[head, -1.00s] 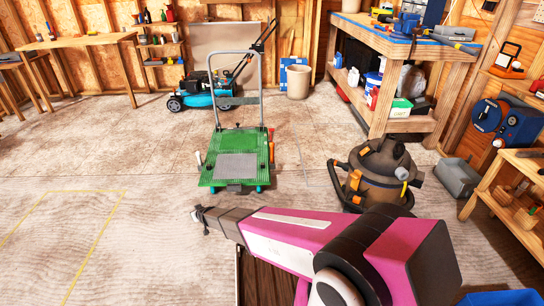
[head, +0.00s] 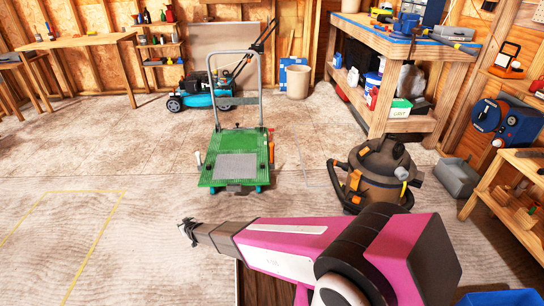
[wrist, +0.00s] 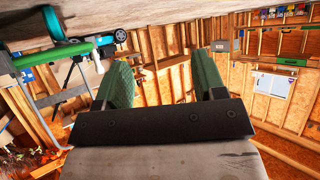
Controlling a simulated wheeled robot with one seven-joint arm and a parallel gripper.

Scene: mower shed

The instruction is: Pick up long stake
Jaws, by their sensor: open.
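My gripper (head: 187,232) is at the end of my outstretched arm, above the floor in front of the green cart in the head view. In the wrist view its two green-padded fingers (wrist: 163,78) stand well apart with nothing between them. A thin pale strip (head: 301,156) lies on the floor to the right of the cart, apart from my gripper. It is too small to tell whether it is the long stake. I cannot make out a long stake for certain in either view.
A green flatbed cart (head: 209,173) with an upright handle stands ahead. A shop vacuum (head: 378,172) stands to the right, by a loaded workbench (head: 440,62). A teal mower (head: 200,92) is at the back. The floor at left, marked with yellow tape (head: 72,191), is clear.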

